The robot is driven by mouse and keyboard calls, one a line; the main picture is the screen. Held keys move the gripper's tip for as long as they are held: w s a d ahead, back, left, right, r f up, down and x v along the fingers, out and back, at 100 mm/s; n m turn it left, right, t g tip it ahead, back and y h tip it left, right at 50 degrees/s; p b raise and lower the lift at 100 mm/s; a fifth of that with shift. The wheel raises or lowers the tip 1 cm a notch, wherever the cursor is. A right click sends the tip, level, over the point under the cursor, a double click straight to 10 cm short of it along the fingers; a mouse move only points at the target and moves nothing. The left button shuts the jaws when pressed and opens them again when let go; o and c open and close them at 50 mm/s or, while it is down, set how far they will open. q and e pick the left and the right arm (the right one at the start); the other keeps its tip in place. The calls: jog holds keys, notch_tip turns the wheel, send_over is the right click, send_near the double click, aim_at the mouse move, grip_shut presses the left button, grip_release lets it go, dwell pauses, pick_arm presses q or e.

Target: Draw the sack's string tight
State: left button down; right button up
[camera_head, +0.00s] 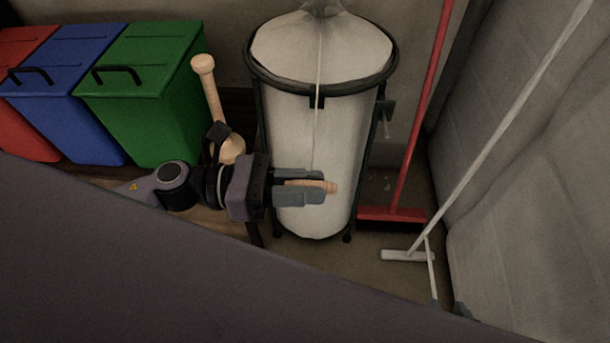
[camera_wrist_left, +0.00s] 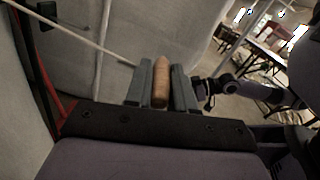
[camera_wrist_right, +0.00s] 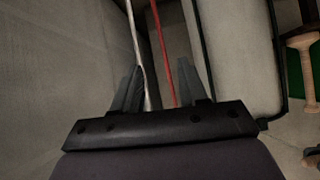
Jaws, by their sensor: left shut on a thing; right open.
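The white sack (camera_head: 315,140) stands upright in a dark ring stand (camera_head: 262,80), its neck gathered at the top edge of the head view. A thin pale string (camera_head: 319,65) runs from the neck down the sack's front to a wooden handle (camera_head: 331,187). My left gripper (camera_head: 308,188) is shut on this handle in front of the sack's lower part. The left wrist view shows the handle (camera_wrist_left: 161,82) between the fingers and the string (camera_wrist_left: 75,36) running up left, looking straight. My right gripper (camera_wrist_right: 159,82) is open, with nothing clearly held between its fingers.
Green (camera_head: 150,85), blue (camera_head: 70,90) and red (camera_head: 25,70) bins stand at the left. A wooden club-like object (camera_head: 208,85) is behind my left arm. A red broom (camera_head: 415,140) and a white-handled tool (camera_head: 490,130) lean at the right, beside the wall.

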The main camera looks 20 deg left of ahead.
jog(key=shift+w+r, duration=0.1)
pick_arm(q)
jog(key=c, duration=1)
grip_release()
jog(key=shift+w, duration=0.1)
jog(key=shift+o, duration=0.2)
pick_arm(e)
jog(key=shift+w+r, duration=0.15)
jog(key=shift+w, duration=0.15)
pick_arm(q)
jog(key=shift+a, duration=0.15)
jog(key=v, duration=0.7)
jog(key=shift+b, duration=0.4)
pick_arm(e)
jog(key=shift+a, duration=0.3)
pick_arm(q)
jog(key=shift+r, duration=0.1)
